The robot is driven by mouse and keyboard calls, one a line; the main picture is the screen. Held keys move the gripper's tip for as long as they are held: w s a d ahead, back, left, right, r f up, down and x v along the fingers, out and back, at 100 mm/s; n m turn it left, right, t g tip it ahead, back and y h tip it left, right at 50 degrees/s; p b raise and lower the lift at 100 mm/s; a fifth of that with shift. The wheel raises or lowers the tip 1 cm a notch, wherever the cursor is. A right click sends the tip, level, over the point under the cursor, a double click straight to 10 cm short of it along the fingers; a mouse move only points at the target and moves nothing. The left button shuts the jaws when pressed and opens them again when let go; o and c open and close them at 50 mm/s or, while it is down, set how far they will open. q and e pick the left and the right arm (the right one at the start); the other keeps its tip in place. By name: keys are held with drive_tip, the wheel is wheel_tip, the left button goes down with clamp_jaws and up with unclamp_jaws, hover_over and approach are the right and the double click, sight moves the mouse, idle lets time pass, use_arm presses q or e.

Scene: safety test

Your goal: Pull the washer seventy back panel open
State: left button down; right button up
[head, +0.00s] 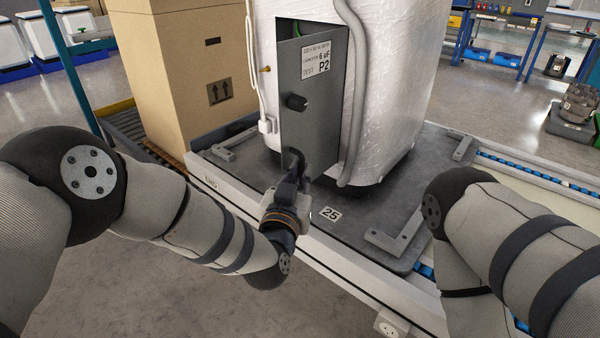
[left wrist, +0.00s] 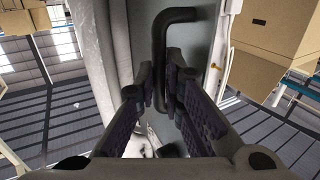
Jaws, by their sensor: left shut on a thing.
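The washer (head: 395,90) is wrapped in white plastic and stands upright on a dark pallet. Its grey back panel (head: 325,115) carries a P2 label and a black knob (head: 296,102). The panel stands at an angle to the washer body, with a dark gap at its upper left. My left gripper (head: 292,170) is at the panel's lower left part. In the left wrist view, my left gripper (left wrist: 162,92) is shut on a bent black handle (left wrist: 160,45) in front of the grey panel (left wrist: 198,55). My right gripper is out of view.
The dark pallet (head: 340,215) sits on a white-edged conveyor, with metal corner brackets (head: 400,243) on it. A tall cardboard box (head: 185,70) stands left of the washer. A grey hose (head: 358,100) runs down beside the panel. Open floor lies at front left.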

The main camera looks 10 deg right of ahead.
use_arm(q)
drive_tip(key=shift+s+d+r+y, duration=0.1)
drive_tip(key=shift+d+r+y, duration=0.1)
drive_tip(key=shift+y, duration=0.1)
drive_tip(key=c, duration=1.7)
unclamp_jaws()
drive_tip(key=shift+f, duration=0.1)
drive_tip(key=shift+d, duration=0.1)
drive_tip(key=v, duration=1.2)
drive_tip(key=shift+f, duration=0.15)
